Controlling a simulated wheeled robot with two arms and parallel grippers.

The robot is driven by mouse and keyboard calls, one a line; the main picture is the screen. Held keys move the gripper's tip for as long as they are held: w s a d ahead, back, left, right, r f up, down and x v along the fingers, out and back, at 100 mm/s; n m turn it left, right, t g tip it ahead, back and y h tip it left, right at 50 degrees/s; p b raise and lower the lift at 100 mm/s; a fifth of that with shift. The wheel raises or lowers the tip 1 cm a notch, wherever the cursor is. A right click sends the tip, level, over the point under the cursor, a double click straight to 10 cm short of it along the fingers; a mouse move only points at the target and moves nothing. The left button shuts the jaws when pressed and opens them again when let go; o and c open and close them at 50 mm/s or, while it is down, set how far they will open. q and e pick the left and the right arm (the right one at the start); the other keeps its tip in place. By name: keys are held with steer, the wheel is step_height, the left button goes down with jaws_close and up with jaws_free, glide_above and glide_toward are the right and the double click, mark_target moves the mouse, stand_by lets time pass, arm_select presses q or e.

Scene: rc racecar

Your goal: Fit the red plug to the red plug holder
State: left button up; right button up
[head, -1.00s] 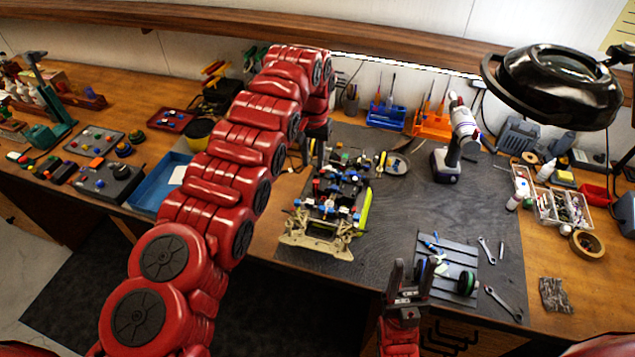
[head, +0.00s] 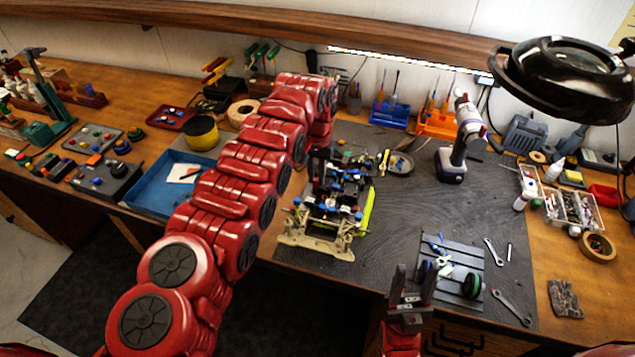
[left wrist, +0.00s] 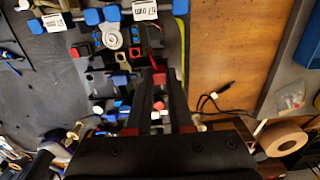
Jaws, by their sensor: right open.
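The racecar chassis (head: 318,236) lies on the dark mat, its tan end toward me. My left gripper (head: 316,172) points down at the far part of the chassis. In the left wrist view its two dark fingers (left wrist: 159,72) are close together, with a small red piece (left wrist: 159,78) between or just beyond their tips. I cannot tell whether they grip it or whether it is the red plug. My right gripper (head: 414,272) is open and empty near the table's front edge.
A grey tray (head: 455,262) with wheels and small parts lies beside my right gripper, with wrenches (head: 493,251) to its right. A power drill (head: 458,145) stands behind. A blue tray (head: 150,192) is left of my left arm.

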mark_target(316, 179)
arm_select(q)
steer(key=shift+w+r, duration=0.1)
steer(key=shift+r, duration=0.05)
jaws_close()
steer(key=shift+r, duration=0.4)
steer(key=shift+r, duration=1.9)
steer(key=shift+a+r, duration=0.1)
